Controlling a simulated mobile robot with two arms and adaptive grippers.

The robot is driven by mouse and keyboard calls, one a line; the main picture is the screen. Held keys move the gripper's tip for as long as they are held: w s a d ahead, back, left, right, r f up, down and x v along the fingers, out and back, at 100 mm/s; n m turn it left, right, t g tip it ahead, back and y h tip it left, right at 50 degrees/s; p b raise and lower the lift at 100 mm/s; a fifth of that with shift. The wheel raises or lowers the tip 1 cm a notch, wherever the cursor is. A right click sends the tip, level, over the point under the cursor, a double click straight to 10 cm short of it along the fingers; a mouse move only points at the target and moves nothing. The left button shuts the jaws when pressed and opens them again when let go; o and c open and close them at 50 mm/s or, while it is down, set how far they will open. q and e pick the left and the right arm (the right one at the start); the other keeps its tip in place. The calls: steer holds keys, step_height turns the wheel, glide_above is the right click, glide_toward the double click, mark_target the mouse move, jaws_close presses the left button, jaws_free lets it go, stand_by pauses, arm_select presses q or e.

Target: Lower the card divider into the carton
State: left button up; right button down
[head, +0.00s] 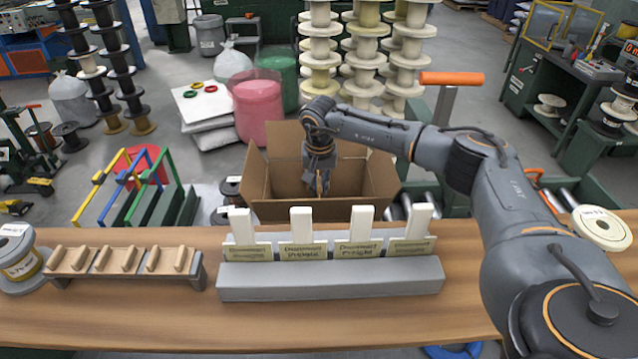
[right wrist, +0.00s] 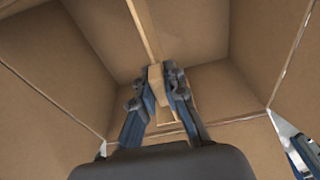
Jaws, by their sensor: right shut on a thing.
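The open brown carton (head: 290,208) stands behind the bench with its flaps spread. My right gripper (head: 318,178) reaches down into its mouth from above. In the right wrist view the right gripper (right wrist: 158,88) is shut on the tan grip of the card divider (right wrist: 145,30), which shows nearly edge-on as a thin strip between the carton walls (right wrist: 60,70). In the head view only a small tan part of the divider shows at the fingers. Its lower edge is hidden, so I cannot tell whether it touches the carton floor. My left gripper is not in view.
On the wooden bench (head: 130,315), a grey holder (head: 330,280) carries several cream cards with white tabs. Left of it stands a rack with wooden pegs (head: 125,260) and a spool (head: 18,258). Rollers lie beside the carton; a pink bin (head: 258,110) stands behind.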

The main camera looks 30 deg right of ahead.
steer(key=shift+f+b, duration=1.25)
steer(key=shift+f, duration=0.7)
steer(key=c, duration=1.3)
jaws_free()
steer(key=shift+r, duration=0.1)
steer(key=r, duration=0.4)
steer(key=s+r, duration=0.1)
steer(key=r, duration=0.2)
steer(key=a+r, duration=0.1)
steer(key=r, duration=0.3)
steer(key=shift+s+r, duration=0.25)
steer(key=shift+r, duration=0.1)
